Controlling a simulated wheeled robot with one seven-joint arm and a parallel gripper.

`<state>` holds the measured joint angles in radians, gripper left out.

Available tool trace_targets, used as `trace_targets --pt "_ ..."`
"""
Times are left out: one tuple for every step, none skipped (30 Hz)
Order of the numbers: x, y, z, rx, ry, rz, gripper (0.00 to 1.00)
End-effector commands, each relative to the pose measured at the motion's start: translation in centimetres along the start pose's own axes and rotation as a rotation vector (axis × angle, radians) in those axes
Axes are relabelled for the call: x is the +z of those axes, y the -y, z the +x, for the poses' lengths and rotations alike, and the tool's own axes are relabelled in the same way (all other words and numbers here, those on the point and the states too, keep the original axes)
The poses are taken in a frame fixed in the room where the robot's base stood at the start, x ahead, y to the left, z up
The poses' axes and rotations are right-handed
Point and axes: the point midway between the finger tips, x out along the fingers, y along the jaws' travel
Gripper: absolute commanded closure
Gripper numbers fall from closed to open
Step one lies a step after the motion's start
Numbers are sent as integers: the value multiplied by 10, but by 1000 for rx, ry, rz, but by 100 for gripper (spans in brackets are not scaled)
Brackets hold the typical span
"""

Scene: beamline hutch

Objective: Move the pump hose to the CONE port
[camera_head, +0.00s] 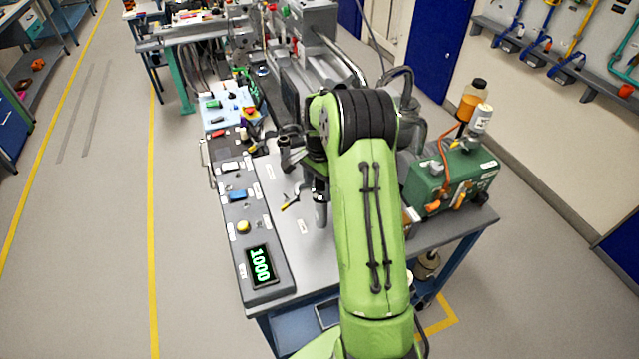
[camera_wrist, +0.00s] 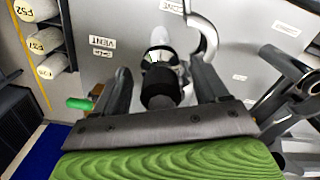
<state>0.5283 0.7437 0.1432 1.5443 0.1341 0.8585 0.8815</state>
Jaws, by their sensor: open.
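In the wrist view my gripper (camera_wrist: 160,72) is open, with one finger on each side of a black cylindrical fitting with a silver collar (camera_wrist: 160,84). A pale tube-like piece (camera_wrist: 159,40) continues beyond the collar. I cannot tell whether this is the pump hose end or a port, or whether the fingers touch it. A grey curved hose (camera_wrist: 207,38) bends just right of it. A VENT label (camera_wrist: 102,46) is on the panel at left. A label at upper right (camera_wrist: 286,28) appears to read CONE. In the head view my green arm hides most of the gripper.
A green pump-like box (camera_head: 425,185) with bottles stands on the bench's right. A blue tray (camera_head: 222,108) with small items lies behind. Floor left of the bench is clear.

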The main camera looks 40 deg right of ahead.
Motion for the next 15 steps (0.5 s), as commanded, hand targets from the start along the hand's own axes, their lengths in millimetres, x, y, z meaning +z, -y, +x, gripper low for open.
trace_targets --pt "0 0 0 1 0 0 27" --pt "0 0 0 0 0 0 27" --pt "0 0 -1 0 0 0 27" --pt "0 0 -4 -1 -1 0 27" --pt "0 0 -7 -2 -2 0 27" --pt "-1 0 -13 -2 -2 0 27" --pt "-1 0 -19 -3 -3 0 27" --pt "-1 1 -26 -4 -4 0 27" --pt "-1 1 -37 -5 -5 0 27" --pt "-1 1 -46 -5 -5 0 27" --pt "-1 1 -55 -5 -5 0 27" --pt "-1 1 -67 -4 -4 0 27" --pt "-1 1 -76 -5 -5 0 27" --pt "0 1 -84 -5 -4 0 27" --pt "-1 1 -96 -5 -4 0 27"
